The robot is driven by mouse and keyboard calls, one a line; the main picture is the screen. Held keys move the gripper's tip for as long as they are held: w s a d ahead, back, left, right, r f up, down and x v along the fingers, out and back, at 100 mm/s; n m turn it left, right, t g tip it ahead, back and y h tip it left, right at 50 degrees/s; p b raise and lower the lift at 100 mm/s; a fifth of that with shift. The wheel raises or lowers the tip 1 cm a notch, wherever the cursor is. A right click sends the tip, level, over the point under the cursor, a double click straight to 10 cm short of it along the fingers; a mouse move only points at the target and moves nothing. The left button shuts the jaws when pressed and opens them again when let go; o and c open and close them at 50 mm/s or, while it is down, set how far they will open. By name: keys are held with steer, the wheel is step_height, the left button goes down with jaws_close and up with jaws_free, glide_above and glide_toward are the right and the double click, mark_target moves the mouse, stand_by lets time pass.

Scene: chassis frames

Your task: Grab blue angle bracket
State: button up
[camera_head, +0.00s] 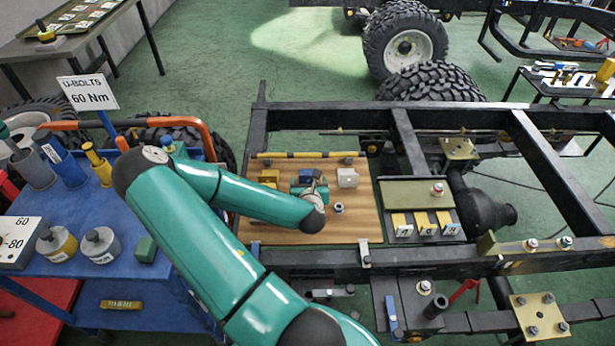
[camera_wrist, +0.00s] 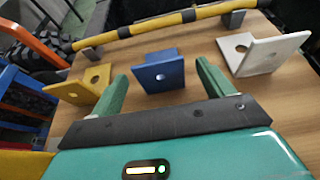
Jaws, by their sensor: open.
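The blue angle bracket (camera_wrist: 160,74) lies on the wooden board (camera_wrist: 207,50) in the wrist view, with a round hole in its face. It sits between a yellow bracket (camera_wrist: 85,86) on the left and a white bracket (camera_wrist: 268,52) on the right. My gripper (camera_wrist: 164,85) is open, its two green fingers on either side of the blue bracket, with visible space beside it and nothing held. In the head view my gripper (camera_head: 310,188) is over the board, and only a small part of the blue bracket (camera_head: 306,173) shows behind it.
A yellow bar (camera_head: 300,155) runs along the board's far edge. A nut (camera_head: 339,208) stands to the right on the board. Dark chassis rails (camera_head: 450,258) surround the board. A blue cart (camera_head: 95,215) with cups and tools stands at the left.

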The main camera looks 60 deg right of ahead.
steer(key=c, duration=1.4)
steer(key=shift+o, duration=0.2)
steer(key=shift+r, duration=0.1)
